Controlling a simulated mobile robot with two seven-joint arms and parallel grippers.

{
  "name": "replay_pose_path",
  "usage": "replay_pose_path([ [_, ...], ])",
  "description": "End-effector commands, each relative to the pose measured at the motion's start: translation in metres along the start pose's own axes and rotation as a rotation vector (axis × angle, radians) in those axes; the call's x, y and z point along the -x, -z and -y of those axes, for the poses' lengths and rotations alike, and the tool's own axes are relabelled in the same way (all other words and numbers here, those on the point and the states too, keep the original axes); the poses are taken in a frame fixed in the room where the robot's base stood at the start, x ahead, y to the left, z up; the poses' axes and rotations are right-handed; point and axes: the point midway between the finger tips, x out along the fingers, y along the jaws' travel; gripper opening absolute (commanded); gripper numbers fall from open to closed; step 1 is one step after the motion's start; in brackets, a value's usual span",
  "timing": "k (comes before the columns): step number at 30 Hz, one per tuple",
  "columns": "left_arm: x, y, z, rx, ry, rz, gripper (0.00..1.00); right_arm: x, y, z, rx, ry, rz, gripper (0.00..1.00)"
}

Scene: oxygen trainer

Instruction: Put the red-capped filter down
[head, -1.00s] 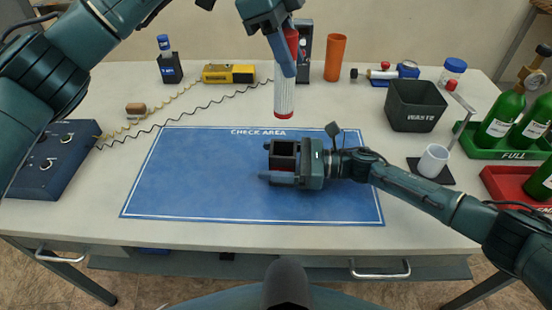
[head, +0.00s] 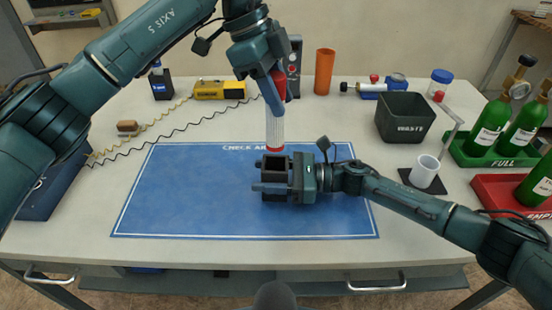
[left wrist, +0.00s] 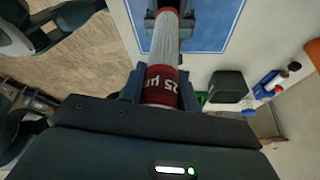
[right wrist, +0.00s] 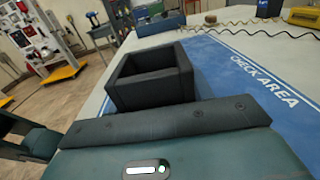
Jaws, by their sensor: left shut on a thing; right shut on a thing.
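The red-capped filter (head: 275,130) is a white cylinder with red ends. It hangs nearly upright from my left gripper (head: 272,88), which is shut on its upper red part. In the left wrist view its red cap (left wrist: 160,86), with white lettering, sits between the fingers. My right gripper (head: 276,181) is shut on a black, open-topped square box (head: 273,163) over the blue check-area mat (head: 170,205). In the right wrist view the box (right wrist: 150,85) looks empty. The filter's lower red end appears just above or behind the box; I cannot tell if they touch.
A black waste bin (head: 404,120) and a white cup (head: 425,172) stand to the right. Green oxygen bottles (head: 490,128) stand in trays at the far right. A yellow device (head: 220,90) and an orange tube (head: 324,72) are at the back. Much of the mat is clear.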

Motion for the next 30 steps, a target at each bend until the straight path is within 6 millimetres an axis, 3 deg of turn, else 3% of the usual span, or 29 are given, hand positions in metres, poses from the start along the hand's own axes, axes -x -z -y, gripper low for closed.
replay_pose_path([
  [3,-0.032,-0.014,-0.001,0.002,-0.005,-0.002,0.08,0.000,0.000,0.000,0.000,0.000,0.000,0.26],
  [9,-0.071,-0.030,-0.001,0.002,-0.002,-0.002,0.08,0.000,0.000,0.000,0.000,0.000,0.000,0.26],
  [17,-0.091,-0.039,0.000,0.001,0.000,-0.001,0.08,0.000,0.000,0.000,0.000,0.000,-0.001,0.26],
  [24,-0.119,-0.051,0.000,0.001,-0.001,-0.001,0.08,0.000,0.000,0.000,0.000,0.000,-0.001,0.26],
  [30,-0.119,-0.051,0.000,-0.001,0.002,0.000,0.08,0.000,0.000,0.000,0.000,0.000,-0.001,0.26],
])
